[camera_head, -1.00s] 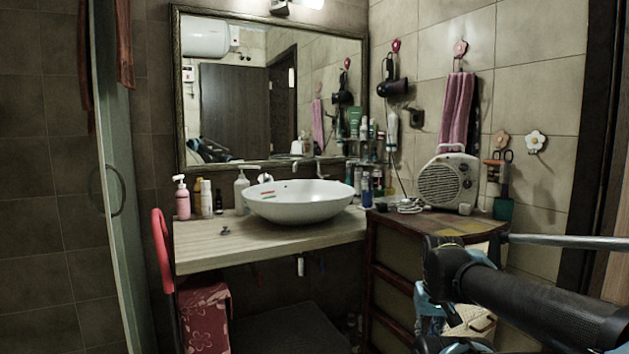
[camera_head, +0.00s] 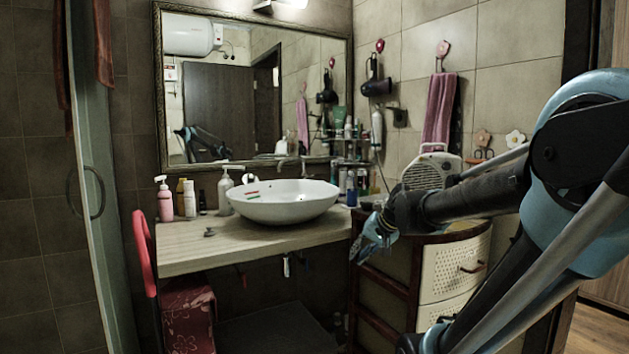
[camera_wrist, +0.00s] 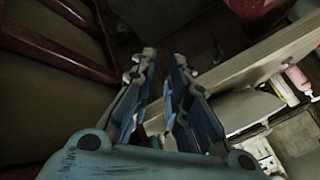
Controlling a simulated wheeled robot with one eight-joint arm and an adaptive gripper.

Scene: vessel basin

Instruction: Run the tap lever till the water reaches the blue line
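The white oval basin (camera_head: 285,207) stands on the counter in the head view. Short coloured marks (camera_head: 252,192) show on its inner left wall; red and green can be made out, but a blue line cannot be told apart. A small chrome fitting, perhaps the tap (camera_head: 248,179), shows behind the rim; its lever is not clear. I cannot see any water level. My gripper (camera_head: 364,250) is in front of the cabinet, right of the basin and below its rim. In the wrist view my gripper (camera_wrist: 163,57) is open with a narrow gap, nothing between the fingers.
The wooden counter (camera_head: 190,252) carries a pink bottle (camera_head: 164,200) and other bottles left of the basin. A cabinet (camera_head: 455,265) with a heater (camera_head: 428,171) on top stands at the right. A red chair-like frame (camera_head: 144,255) is at the left.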

